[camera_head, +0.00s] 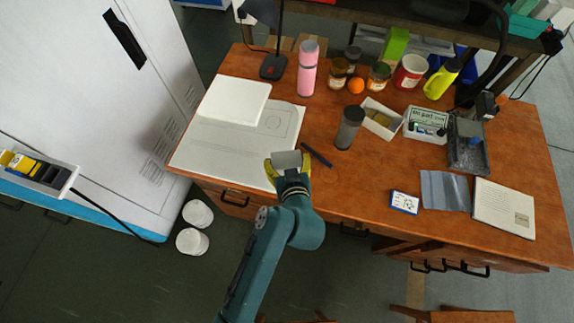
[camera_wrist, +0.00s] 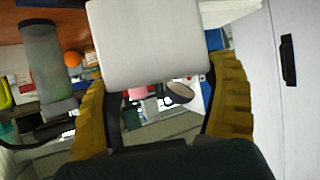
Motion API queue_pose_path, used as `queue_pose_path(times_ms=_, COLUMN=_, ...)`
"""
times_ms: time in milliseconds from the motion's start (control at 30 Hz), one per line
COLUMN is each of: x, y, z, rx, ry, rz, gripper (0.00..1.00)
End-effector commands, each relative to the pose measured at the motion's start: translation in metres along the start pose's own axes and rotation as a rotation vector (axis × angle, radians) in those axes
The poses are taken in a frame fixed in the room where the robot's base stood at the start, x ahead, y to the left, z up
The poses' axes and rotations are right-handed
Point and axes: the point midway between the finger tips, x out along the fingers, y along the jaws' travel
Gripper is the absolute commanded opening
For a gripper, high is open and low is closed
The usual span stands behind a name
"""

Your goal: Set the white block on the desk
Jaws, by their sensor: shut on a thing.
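The white block (camera_wrist: 148,42) is held between the two yellow fingers of my gripper (camera_wrist: 160,100) in the wrist view. In the head view the block (camera_head: 287,160) looks light grey and sits at the tip of my gripper (camera_head: 288,166). My gripper is shut on it, over the front edge of the brown wooden desk (camera_head: 345,195). I cannot tell how far the block is above the desk top.
A paper drawing (camera_head: 215,150) with a white slab (camera_head: 235,99) lies left of my gripper. The desk's front middle is clear up to a small blue-and-white box (camera_head: 404,202).

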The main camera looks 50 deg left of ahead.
Motion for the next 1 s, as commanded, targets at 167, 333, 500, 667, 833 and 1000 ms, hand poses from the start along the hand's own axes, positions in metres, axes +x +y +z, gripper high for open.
queue_pose_path(times_ms=167, x=0.013, y=0.001, z=0.024, rx=0.000, ry=0.003, rz=0.003, gripper=0.47)
queue_pose_path(times_ms=333, x=0.026, y=0.001, z=0.051, rx=0.000, ry=0.004, rz=0.004, gripper=0.47)
queue_pose_path(times_ms=500, x=0.026, y=0.001, z=0.051, rx=-0.002, ry=0.007, rz=0.005, gripper=0.47)
queue_pose_path(times_ms=667, x=0.028, y=0.001, z=0.054, rx=-0.002, ry=0.006, rz=0.004, gripper=0.47)
queue_pose_path(times_ms=833, x=0.028, y=0.000, z=0.056, rx=0.000, ry=0.002, rz=0.003, gripper=1.00)
queue_pose_path(times_ms=1000, x=0.028, y=0.000, z=0.056, rx=0.000, ry=0.002, rz=0.003, gripper=1.00)
